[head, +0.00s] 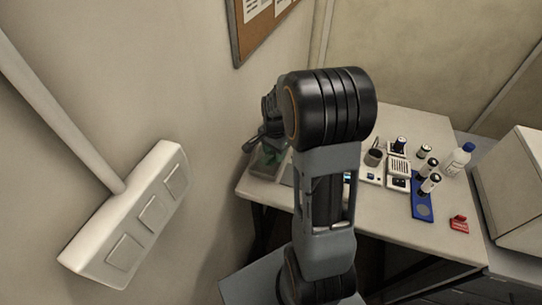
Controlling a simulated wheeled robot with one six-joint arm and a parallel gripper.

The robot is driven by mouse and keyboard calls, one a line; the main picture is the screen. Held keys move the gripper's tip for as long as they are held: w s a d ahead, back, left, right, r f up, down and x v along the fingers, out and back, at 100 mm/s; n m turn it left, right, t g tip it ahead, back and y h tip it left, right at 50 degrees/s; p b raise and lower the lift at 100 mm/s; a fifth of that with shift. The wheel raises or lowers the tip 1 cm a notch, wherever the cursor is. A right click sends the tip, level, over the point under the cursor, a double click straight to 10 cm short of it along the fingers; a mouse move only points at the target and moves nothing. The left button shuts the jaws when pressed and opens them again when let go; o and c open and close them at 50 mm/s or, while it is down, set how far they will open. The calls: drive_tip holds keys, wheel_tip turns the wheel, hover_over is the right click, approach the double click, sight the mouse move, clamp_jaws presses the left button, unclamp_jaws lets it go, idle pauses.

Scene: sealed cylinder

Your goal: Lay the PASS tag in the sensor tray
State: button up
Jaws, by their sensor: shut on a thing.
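My gripper (256,141) is at the table's far left end, low over a grey tray (258,172), and partly hidden behind my own arm. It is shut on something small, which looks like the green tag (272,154). The green tag shows just beside the fingers, over or in the tray; I cannot tell whether it touches the tray's floor. No lettering can be read on it. I cannot tell for sure that this tray is the sensor tray. A red tag (459,224) lies at the table's right front.
On the table (390,232) stand a blue holder (423,208) with dark-capped vials, small white devices (398,167), a dark cup (374,156) and a blue-capped bottle (459,160). A wall with a white switch panel (130,215) rises at the left. A pale box (515,185) stands right.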

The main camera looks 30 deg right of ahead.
sight(271, 158)
drive_tip(key=shift+w+f, duration=0.9)
drive_tip(key=shift+f, duration=0.25)
drive_tip(key=shift+w+f+p, duration=0.15)
drive_tip(key=shift+f+p, duration=0.55)
drive_tip(key=shift+f, duration=1)
drive_tip(key=shift+f, duration=0.1)
